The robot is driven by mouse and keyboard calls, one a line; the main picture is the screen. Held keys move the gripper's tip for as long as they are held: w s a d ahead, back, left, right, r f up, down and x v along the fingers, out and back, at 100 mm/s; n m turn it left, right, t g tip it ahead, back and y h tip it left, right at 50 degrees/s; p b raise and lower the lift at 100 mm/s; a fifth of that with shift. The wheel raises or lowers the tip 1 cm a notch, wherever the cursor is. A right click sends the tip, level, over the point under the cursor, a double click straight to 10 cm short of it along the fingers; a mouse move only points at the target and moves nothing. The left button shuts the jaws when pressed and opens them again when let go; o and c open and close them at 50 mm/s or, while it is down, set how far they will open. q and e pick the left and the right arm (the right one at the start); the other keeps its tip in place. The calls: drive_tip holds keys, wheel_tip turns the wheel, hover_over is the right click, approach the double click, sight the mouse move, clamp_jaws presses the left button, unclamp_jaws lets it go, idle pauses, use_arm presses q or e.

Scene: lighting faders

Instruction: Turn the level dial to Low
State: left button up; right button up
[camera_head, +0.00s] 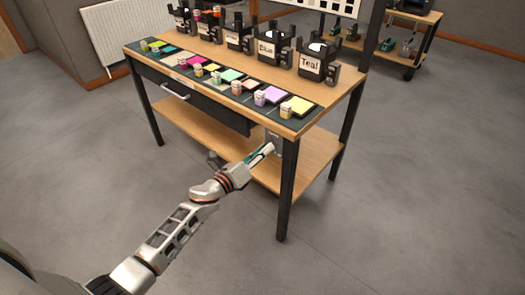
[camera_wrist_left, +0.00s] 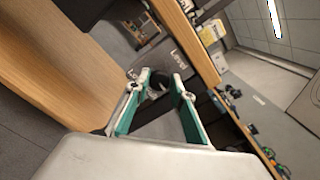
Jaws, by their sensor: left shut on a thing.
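The level dial (camera_wrist_left: 157,84) is a dark knob on a grey plate (camera_wrist_left: 172,58) marked "Level" in the left wrist view. In the head view the plate (camera_head: 276,141) shows under the table's front edge, near the right front leg. My left gripper (camera_head: 268,150) reaches it from the front left and hides the dial there. In the left wrist view its green-padded fingers (camera_wrist_left: 160,83) are shut on the dial, one on either side. The dial's pointer and its setting cannot be read. My right gripper is in neither view.
The wooden table (camera_head: 337,98) carries a dark strip with colored pads and small jars, and several black holders behind, including Blue (camera_head: 270,50) and Teal (camera_head: 312,66). A lower shelf (camera_head: 305,172) lies below the gripper. The floor in front is clear.

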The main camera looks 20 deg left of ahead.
use_arm(q)
drive_tip(key=m+p, duration=0.1)
drive_tip(key=m, duration=0.7)
drive_tip(key=m+p, duration=0.2)
drive_tip(key=m, duration=0.7)
drive_tip(key=m+p, duration=0.1)
drive_tip(key=m, duration=0.7)
drive_tip(key=shift+d+m, duration=0.25)
drive_tip(key=shift+m, duration=0.15)
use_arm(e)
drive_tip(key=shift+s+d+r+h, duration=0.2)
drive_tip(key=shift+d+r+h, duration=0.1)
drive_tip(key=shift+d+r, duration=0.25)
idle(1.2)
